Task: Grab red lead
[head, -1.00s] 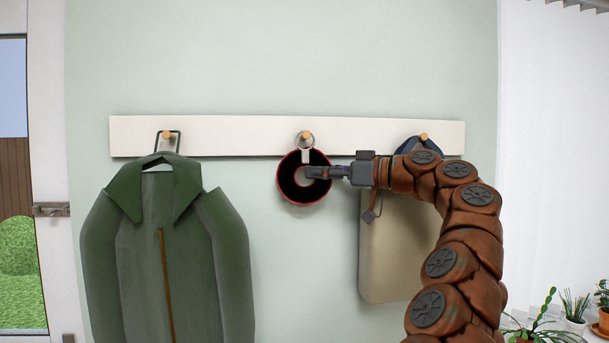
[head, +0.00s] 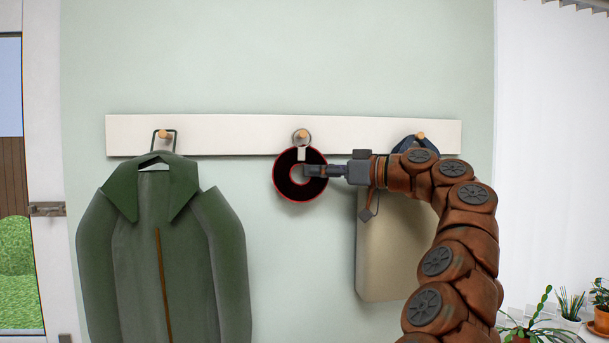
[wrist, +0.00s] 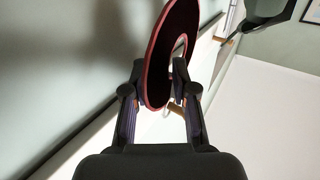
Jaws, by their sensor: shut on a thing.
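The red lead (head: 288,183) is a flat black ring with a red rim. My gripper (head: 314,171) reaches in from the right at the lead's right side. In the wrist view my gripper (wrist: 160,85) has its fingers on either side of the disc's lower part, shut on the lead (wrist: 160,50). One finger passes at the lead's centre hole. The exact contact is partly hidden by the fingers.
The white rail (head: 230,135) runs along the green wall. A green jacket (head: 165,240) hangs on the left peg. A beige bag (head: 385,260) and a dark blue item (head: 403,145) hang on the right, partly behind my arm. Potted plants (head: 570,305) stand at the lower right.

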